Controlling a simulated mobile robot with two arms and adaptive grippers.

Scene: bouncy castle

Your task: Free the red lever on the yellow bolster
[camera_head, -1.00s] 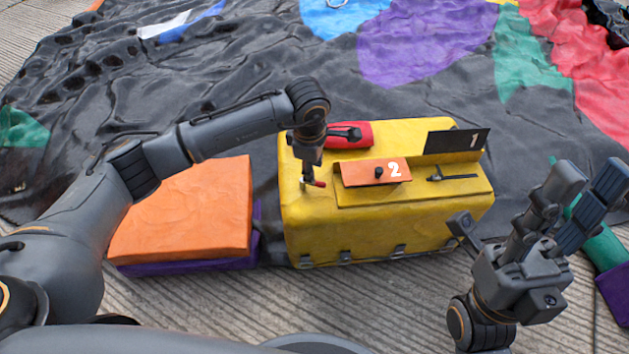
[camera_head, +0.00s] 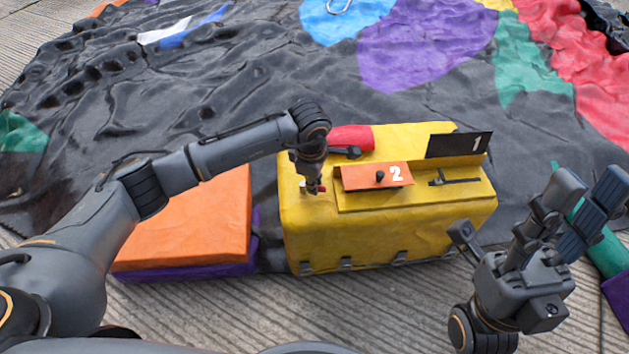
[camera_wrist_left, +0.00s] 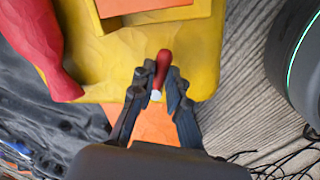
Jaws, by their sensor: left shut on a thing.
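The yellow bolster (camera_head: 370,240) lies in front of me on the ground. The small red lever (camera_wrist_left: 163,62) with a white end sits near the bolster's left end. My left gripper (camera_wrist_left: 158,82) has its fingers on both sides of the lever and is shut on it. In the head view my left gripper (camera_head: 312,190) hides most of the lever. An orange plate marked 2 (camera_head: 360,178) and a black plate marked 1 (camera_head: 455,145) stand on the bolster, right of the lever. My right gripper (camera_head: 535,230) is open and empty, right of the bolster.
A red roll (camera_head: 352,136) lies behind the orange plate. An orange block (camera_head: 195,225) on a purple one stands left of the bolster. Green and purple pieces (camera_head: 612,262) lie at right. Crumpled black fabric (camera_head: 200,90) covers the ground behind.

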